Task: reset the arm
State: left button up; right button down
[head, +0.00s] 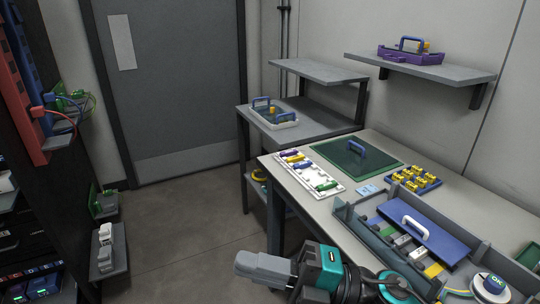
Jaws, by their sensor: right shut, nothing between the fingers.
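My right gripper (243,263) is at the bottom centre of the head view, in front of the workbench's near left corner. Its grey fingers point left and are shut with nothing between them. The teal and black wrist of my right arm reaches in from the lower right and covers part of the bench's front edge. The gripper appears apart from every object. My left gripper is not in view.
The workbench (300,215) at right holds a blue-lidded grey case (375,243), a green mat (345,158), a white strip tray (297,180) and a yellow-block rack (428,170). A dark rack (20,120) stands left. Floor (185,220) between is free.

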jog(key=w+d+f+m+t+h, duration=0.3)
jog(key=d+f+m+t+h, duration=0.15)
jog(key=m+t, duration=0.4)
jog(key=w+d+f+m+t+h, duration=0.3)
jog(key=d+m+t+h, duration=0.25)
jog(key=m, duration=0.55)
jog(key=s+d+f+m+g+h, duration=0.3)
jog(key=s+d+f+m+h, duration=0.1)
jog(key=f, duration=0.6)
jog(key=s+d+f+m+g+h+p, duration=0.1)
jog(key=s+d+f+m+h, duration=0.3)
jog(key=f, duration=0.5)
jog(key=s+d+m+g, duration=0.1)
jog(key=s+m, duration=0.1)
jog(key=shift+s+d+f+g+h, duration=0.3)
jog(key=shift+f+g, duration=0.05)
jog(key=shift+g, duration=0.05)
jog(key=shift+m, duration=0.25)
